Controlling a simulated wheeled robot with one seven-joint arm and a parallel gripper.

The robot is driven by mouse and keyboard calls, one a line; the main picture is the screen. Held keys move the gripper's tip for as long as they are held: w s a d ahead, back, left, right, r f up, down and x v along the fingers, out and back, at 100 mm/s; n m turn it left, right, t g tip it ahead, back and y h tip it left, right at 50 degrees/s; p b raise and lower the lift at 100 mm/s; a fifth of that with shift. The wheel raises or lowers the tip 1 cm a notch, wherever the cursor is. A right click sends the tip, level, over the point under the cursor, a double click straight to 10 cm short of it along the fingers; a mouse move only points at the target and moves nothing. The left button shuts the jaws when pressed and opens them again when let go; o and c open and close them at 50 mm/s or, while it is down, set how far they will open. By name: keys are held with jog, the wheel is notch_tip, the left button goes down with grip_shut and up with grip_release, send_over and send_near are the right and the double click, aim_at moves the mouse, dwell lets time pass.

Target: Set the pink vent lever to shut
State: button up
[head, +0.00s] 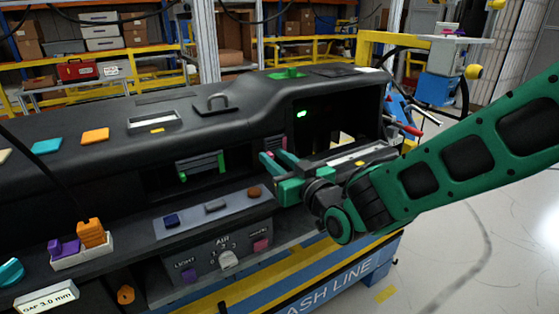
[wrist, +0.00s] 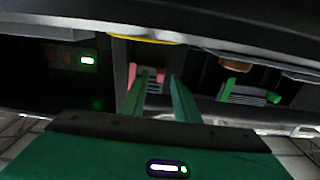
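The pink vent shows in the wrist view as grey slats (wrist: 154,87) with a pink piece (wrist: 132,74) at its left end and a pink piece (wrist: 161,72) at its right end. I cannot tell which one is the lever. My gripper (wrist: 160,77) is open in front of this vent. The right pink piece shows between its green fingers; the left one is outside the left finger. Contact cannot be made out. In the head view my gripper (head: 272,159) covers most of the vent, with a bit of pink (head: 271,154) visible behind the fingertips.
A second vent (head: 200,166) with green end pieces is to the left in the head view. Below it a control panel (head: 215,248) carries a knob (head: 228,259) and buttons. A dark recess (head: 325,115) with a green light opens right of my gripper. The dashboard overhangs above.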

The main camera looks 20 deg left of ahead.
jog(key=shift+d, duration=0.2)
jog(key=shift+s+d, duration=0.2)
jog(key=shift+d, duration=0.1)
jog(key=v, duration=1)
